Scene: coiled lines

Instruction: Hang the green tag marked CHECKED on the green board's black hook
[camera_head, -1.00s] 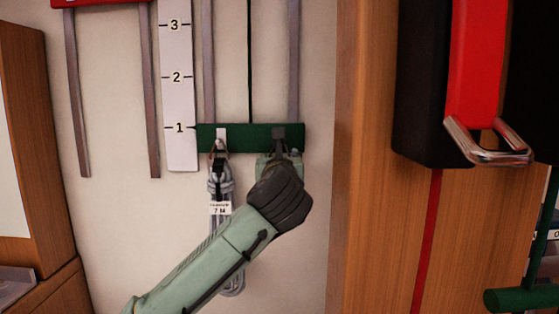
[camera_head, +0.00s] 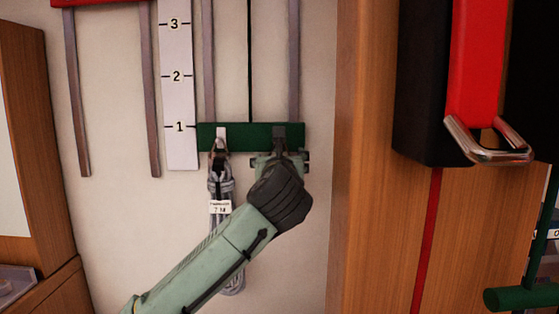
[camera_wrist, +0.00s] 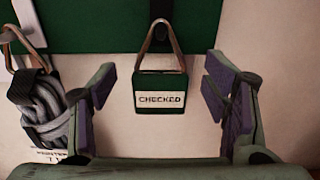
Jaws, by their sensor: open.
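The green tag marked CHECKED (camera_wrist: 160,92) hangs by its metal loop from the black hook (camera_wrist: 161,30) on the green board (camera_wrist: 95,22) in the wrist view. My gripper (camera_wrist: 159,92) is open, with its two fingers spread apart on either side of the tag, not touching it. In the head view my gripper (camera_head: 280,162) is just below the black hook (camera_head: 281,135) of the green board (camera_head: 250,134). My wrist hides the tag there.
A grey coiled line (camera_head: 221,185) with a white label hangs from the board's light hook (camera_head: 221,138), left of my gripper. It shows close to the left finger in the wrist view (camera_wrist: 42,105). A wooden panel (camera_head: 365,200) stands to the right.

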